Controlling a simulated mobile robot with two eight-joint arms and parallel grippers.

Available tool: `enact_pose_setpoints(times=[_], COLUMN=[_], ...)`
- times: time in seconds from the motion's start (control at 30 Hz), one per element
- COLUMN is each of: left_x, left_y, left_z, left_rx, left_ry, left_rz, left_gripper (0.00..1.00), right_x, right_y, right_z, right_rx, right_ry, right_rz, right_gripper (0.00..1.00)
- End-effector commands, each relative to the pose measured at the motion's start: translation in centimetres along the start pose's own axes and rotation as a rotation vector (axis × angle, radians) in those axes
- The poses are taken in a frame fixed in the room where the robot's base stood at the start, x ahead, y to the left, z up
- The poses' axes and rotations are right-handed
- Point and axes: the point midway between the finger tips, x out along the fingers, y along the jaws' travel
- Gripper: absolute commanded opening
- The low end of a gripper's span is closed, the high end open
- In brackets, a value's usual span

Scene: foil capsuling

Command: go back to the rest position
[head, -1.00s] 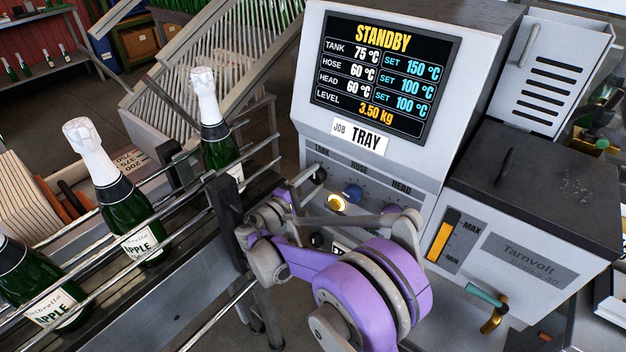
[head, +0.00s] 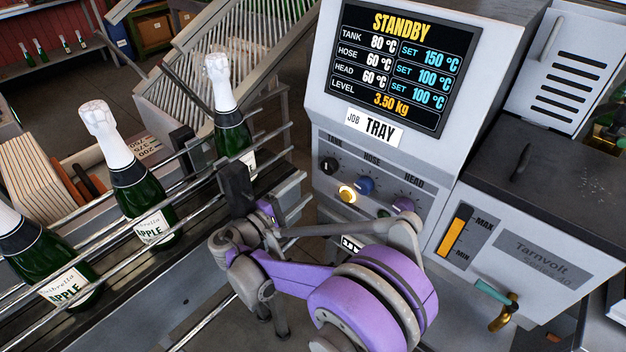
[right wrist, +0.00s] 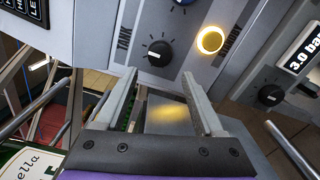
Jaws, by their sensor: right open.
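My right gripper (head: 266,208) is left of the machine's front panel, beside the conveyor rail, with its jaws mostly hidden in the head view. In the right wrist view the right gripper (right wrist: 160,78) is open, with nothing between its two grey fingers. Beyond the fingers are a black knob (right wrist: 160,52) and a lit yellow button (right wrist: 210,40). The button also shows in the head view (head: 347,194), clear of the arm. My left gripper is not in view.
The machine's screen (head: 403,62) reads STANDBY, above a TRAY label. White-foiled green bottles (head: 140,205) stand on the railed conveyor (head: 190,270) at left, near my right arm. A grey tank (head: 530,235) with a teal-handled tap stands at right.

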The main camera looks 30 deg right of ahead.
Motion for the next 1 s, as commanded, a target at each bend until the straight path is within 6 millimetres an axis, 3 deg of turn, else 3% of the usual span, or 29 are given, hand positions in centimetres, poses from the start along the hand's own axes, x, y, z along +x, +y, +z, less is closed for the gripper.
enact_pose_setpoints(times=[0.2, 0.73, 0.87, 1.0], left_x=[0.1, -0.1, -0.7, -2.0], left_y=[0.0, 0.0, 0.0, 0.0], left_z=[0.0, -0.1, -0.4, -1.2], left_rx=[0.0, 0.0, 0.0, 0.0], left_ry=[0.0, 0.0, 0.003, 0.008], left_rz=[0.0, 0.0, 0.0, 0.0], left_gripper=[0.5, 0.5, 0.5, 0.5], right_x=[-1.4, -1.2, -0.3, 0.3], right_y=[0.0, 0.0, -0.2, -1.7], right_z=[0.0, 0.4, 2.5, 6.8], right_rx=[0.0, 0.002, 0.019, 0.082], right_ry=[0.0, 0.003, 0.025, 0.074], right_rz=[0.0, -0.018, -0.125, -0.363], right_gripper=[0.7, 0.7, 0.7, 0.7])
